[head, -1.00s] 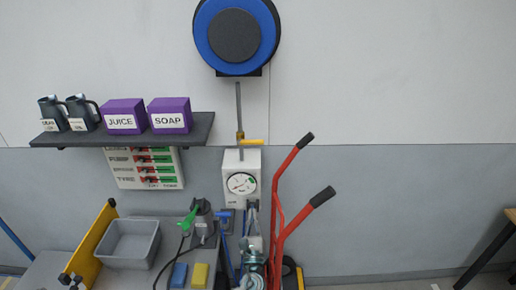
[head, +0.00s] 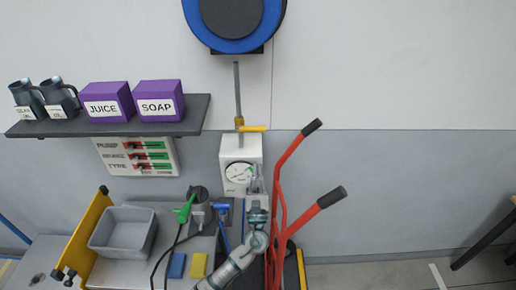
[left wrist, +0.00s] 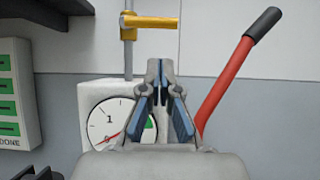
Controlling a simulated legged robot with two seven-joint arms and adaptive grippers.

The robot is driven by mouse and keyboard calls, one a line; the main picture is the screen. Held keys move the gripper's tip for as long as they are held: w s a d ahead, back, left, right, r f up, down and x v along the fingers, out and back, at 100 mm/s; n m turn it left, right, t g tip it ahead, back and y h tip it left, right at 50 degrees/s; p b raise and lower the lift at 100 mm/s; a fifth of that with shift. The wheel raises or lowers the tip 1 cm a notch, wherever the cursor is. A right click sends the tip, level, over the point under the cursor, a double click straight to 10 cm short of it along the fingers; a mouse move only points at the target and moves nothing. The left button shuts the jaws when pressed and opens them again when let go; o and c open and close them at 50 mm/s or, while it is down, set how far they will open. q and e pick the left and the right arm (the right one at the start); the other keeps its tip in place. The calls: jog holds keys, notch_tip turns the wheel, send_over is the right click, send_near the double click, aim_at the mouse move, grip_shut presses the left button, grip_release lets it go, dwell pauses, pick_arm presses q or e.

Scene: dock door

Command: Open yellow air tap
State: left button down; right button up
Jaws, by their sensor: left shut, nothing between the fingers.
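The yellow air tap (head: 253,128) sits on a vertical grey pipe above a white gauge box (head: 228,155). Its lever points sideways to the right, across the pipe. The tap also shows at the top of the left wrist view (left wrist: 150,21). My left gripper (head: 254,178) points up in front of the gauge box, below the tap and apart from it. In the left wrist view my left gripper (left wrist: 160,68) has its fingertips together with nothing between them, and it hides part of the gauge dial (left wrist: 108,118). My right gripper is not in view.
A red-framed hand truck (head: 282,200) with black grips stands just right of my left arm. A blue hose reel (head: 236,20) hangs above. A shelf (head: 190,115) with purple boxes is to the left. A grey bin (head: 122,232) and sponges lie on the bench below.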

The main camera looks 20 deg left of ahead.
aim_at(252, 129)
pick_arm(q)
jog(key=p+x, duration=0.2)
jog(key=x, duration=0.8)
jog(key=shift+a+f, duration=0.15)
jog(key=shift+a, duration=0.05)
jog(key=shift+n+y, duration=0.4)
jog(key=shift+n, duration=0.1)
jog(key=shift+d+r+n+g+y+b, duration=0.3)
jog(key=shift+d+n+y+b, duration=0.1)
jog(key=shift+n+b, duration=0.25)
